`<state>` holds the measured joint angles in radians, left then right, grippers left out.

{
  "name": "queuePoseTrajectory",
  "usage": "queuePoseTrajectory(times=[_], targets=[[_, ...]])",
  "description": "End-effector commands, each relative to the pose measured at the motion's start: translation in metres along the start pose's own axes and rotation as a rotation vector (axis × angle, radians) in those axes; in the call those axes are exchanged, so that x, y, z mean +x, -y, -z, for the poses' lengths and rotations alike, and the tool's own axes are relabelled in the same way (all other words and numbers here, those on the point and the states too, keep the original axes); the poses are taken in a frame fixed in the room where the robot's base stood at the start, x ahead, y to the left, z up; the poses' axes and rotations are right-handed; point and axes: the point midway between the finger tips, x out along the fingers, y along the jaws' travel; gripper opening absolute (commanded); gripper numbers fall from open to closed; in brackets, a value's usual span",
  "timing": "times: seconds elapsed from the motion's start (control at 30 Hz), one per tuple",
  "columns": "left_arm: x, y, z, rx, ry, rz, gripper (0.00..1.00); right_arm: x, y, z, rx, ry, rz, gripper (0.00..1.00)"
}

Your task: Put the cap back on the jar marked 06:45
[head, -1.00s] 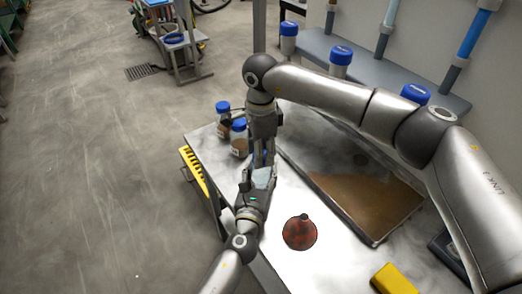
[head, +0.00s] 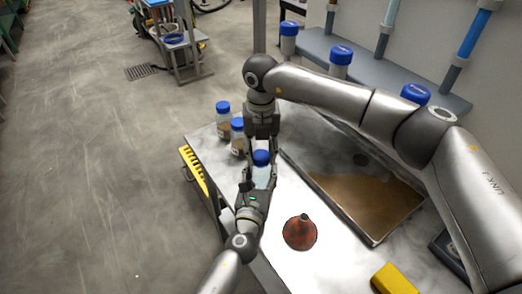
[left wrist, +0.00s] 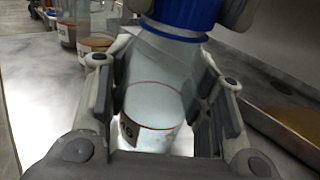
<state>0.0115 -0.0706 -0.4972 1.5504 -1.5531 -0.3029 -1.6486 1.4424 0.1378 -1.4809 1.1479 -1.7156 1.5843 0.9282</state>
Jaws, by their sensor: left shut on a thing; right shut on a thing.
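A clear jar (left wrist: 152,95) with a white, red-edged label stands upright between the fingers of my left gripper (head: 257,182), which is shut on it. The label's print is only partly legible. A blue cap (left wrist: 185,12) sits at the jar's mouth, and it also shows in the head view (head: 261,157). My right gripper (head: 262,146) comes down from above and is shut on the cap, one finger on each side. Whether the cap is fully seated cannot be told.
Two blue-capped jars with brown contents (head: 223,118) (head: 238,138) stand at the bench's back left. A tray of brown liquid (head: 372,196) lies to the right. A reddish funnel (head: 299,234) and a yellow block (head: 394,279) are in front.

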Motion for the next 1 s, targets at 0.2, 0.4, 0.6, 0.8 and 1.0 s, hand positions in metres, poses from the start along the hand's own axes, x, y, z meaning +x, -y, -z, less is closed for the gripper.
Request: queuePoseTrajectory(times=[0.2,0.4,0.6,0.8,1.0], targets=[[-0.0005,0.0009,0.0009,0.001,-0.002,0.002,0.00,-0.0004,0.0005,-0.0010,0.391,0.003,-0.001,0.29],[-0.0006,0.0009,0.0009,0.001,-0.002,0.002,0.00,-0.0001,0.0008,-0.0010,0.751,0.004,-0.002,0.29],[-0.0006,0.0009,0.0009,0.000,-0.002,0.002,0.00,0.0000,0.0010,-0.0009,1.109,0.003,-0.003,0.29],[-0.0006,0.0008,0.0009,0.000,-0.002,0.002,0.00,-0.0002,0.0010,-0.0007,1.419,0.003,-0.004,0.29],[-0.0006,0.0008,0.0010,0.000,-0.002,0.002,0.00,-0.0002,0.0011,-0.0008,1.416,0.004,-0.003,0.44]])
